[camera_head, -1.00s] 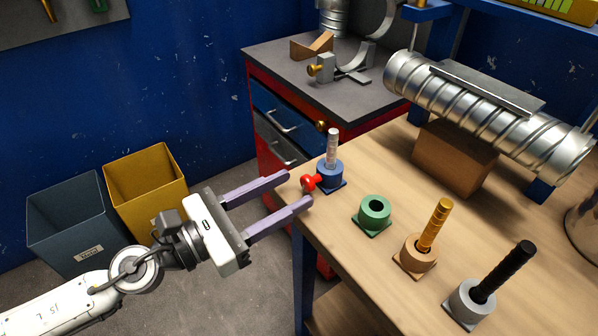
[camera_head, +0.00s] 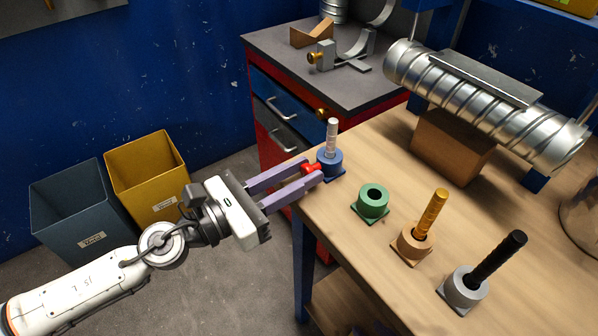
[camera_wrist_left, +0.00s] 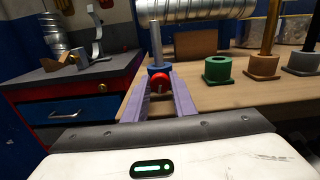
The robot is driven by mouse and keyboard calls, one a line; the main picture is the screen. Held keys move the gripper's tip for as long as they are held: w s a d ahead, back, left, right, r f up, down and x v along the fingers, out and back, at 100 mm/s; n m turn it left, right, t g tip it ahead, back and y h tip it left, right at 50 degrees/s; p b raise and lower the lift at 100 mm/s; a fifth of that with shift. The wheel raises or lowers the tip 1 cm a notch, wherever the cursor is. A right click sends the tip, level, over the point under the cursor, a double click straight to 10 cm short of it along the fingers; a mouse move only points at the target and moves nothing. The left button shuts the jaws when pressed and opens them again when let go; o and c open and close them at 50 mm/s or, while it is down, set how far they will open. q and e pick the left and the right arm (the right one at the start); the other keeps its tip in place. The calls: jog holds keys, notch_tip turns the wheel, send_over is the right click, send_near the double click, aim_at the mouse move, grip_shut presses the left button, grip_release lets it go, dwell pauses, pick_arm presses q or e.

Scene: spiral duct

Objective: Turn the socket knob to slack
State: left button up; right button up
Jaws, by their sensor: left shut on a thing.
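A blue socket (camera_head: 331,163) stands at the table's near left corner with a grey ribbed rod (camera_head: 332,137) upright in it. A red knob (camera_head: 312,168) sticks out of its left side. My left gripper (camera_head: 314,168) has its two purple fingers on either side of the red knob and is shut on it. The knob also shows between the fingers in the left wrist view (camera_wrist_left: 160,80), in front of the blue socket (camera_wrist_left: 160,69). My right gripper is not in view.
On the wooden table (camera_head: 345,240) stand an empty green socket (camera_head: 373,201), a tan socket (camera_head: 414,243) with a golden rod, and a grey socket (camera_head: 463,288) with a black rod. A spiral duct (camera_head: 480,105) lies behind, over a brown block (camera_head: 452,150).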

pick_arm(q)
jog(key=n+p, duration=0.1)
jog(key=n, duration=0.2)
jog(key=shift+r+n, duration=0.1)
jog(key=shift+n, duration=0.8)
jog(key=o, duration=1)
jog(key=shift+o, duration=0.2)
pick_arm(e)
jog(key=shift+s+d+r, duration=0.1)
jog(key=shift+d+r, duration=0.15)
jog(key=shift+r, duration=0.2)
pick_arm(q)
jog(key=shift+a+f, duration=0.2)
jog(key=b+v, duration=0.3)
jog(key=v, duration=0.7)
jog(key=shift+b, duration=0.4)
pick_arm(e)
jog(key=shift+w+a+f, duration=0.15)
jog(key=shift+a+f, duration=0.15)
jog(key=shift+f, duration=0.3)
jog(key=shift+w+a+f, duration=0.1)
jog(key=shift+a+f, duration=0.2)
jog(key=shift+f, duration=0.3)
